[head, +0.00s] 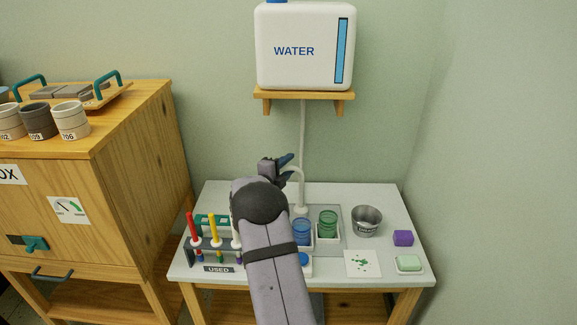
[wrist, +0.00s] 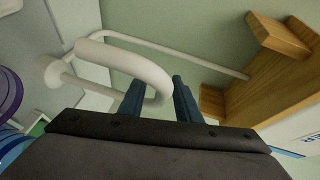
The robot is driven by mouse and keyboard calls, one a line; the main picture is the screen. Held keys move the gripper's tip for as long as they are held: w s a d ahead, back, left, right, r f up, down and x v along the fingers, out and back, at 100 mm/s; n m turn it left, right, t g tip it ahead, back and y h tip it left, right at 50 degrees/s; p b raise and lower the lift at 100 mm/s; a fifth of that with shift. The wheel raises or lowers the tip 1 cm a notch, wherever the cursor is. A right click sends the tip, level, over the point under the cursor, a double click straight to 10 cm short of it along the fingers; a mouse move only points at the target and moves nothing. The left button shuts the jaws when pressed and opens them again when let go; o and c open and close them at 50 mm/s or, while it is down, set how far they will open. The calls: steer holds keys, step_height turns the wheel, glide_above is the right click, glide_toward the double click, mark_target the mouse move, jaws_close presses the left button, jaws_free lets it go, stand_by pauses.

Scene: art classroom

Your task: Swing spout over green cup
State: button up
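The white spout (head: 299,184) rises from its round base on the table and curves over toward my gripper (head: 285,165). In the wrist view, the spout's curved end (wrist: 160,86) lies between the two dark blue fingers of my gripper (wrist: 157,98). The fingers stand apart with the tube filling most of the gap; whether they press on it is unclear. The green cup (head: 328,223) stands right of the spout base, beside the blue cup (head: 302,230). My arm hides part of the area left of the blue cup. Where the outlet points is not clear.
A water tank (head: 303,45) sits on a wooden shelf (head: 303,95) above, with a pipe running down. A metal bucket (head: 367,221), purple block (head: 403,238) and soap dish (head: 409,264) stand at right. A rack (head: 208,244) holds brushes at left.

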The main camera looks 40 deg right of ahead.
steer(key=shift+d, duration=0.2)
jaws_close()
